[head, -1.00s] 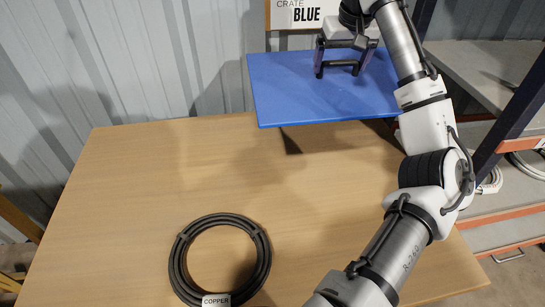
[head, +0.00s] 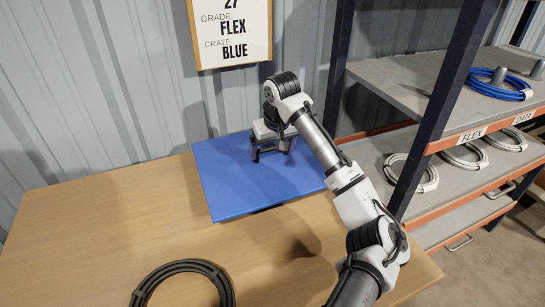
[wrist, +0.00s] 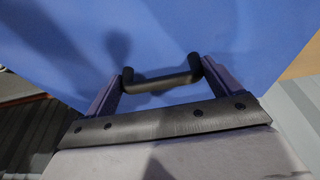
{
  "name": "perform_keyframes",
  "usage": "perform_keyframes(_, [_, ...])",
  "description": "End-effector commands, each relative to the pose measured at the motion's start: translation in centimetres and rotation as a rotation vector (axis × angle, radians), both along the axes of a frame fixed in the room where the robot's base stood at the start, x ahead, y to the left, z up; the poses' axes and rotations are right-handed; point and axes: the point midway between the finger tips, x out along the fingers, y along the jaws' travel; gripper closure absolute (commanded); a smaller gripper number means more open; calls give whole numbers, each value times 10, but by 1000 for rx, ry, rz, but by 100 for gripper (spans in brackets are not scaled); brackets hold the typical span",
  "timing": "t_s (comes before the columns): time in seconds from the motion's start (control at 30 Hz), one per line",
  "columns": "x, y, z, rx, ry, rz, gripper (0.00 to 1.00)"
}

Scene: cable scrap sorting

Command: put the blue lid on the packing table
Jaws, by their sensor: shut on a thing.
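The blue lid (head: 228,187) is a flat blue panel over the back edge of the wooden packing table (head: 120,235). My gripper (head: 271,150) is above the lid and shut on its dark bar handle. In the wrist view the handle (wrist: 160,83) sits between my fingers, with the lid's blue face (wrist: 220,35) behind it. The lid looks roughly level, and a thin dark shadow shows under its front edge. I cannot tell whether it touches the table or hangs just above it.
A black cable coil (head: 185,275) lies at the front of the table. A sign (head: 229,30) reading FLEX and BLUE hangs on the back wall. A shelf rack (head: 455,130) with white coils and a blue coil (head: 495,87) stands at the right. The table's left part is clear.

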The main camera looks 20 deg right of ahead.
Motion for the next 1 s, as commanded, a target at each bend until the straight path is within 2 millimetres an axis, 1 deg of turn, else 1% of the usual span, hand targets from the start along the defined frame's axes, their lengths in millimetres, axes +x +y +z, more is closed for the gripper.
perform_keyframes(0.1, [-1,-1,-16,1,2,-2,65])
perform_keyframes(0.23, [0,0,-33,1,-1,0,65])
perform_keyframes(0.57, [0,0,-37,1,-2,0,65])
perform_keyframes(0.6, [0,0,-38,1,0,0,7])
perform_keyframes(0.67, [0,0,-38,1,0,0,0])
perform_keyframes(0.87, [0,0,-37,1,0,0,0])
perform_keyframes(1.0, [-1,0,-31,1,-1,0,0])
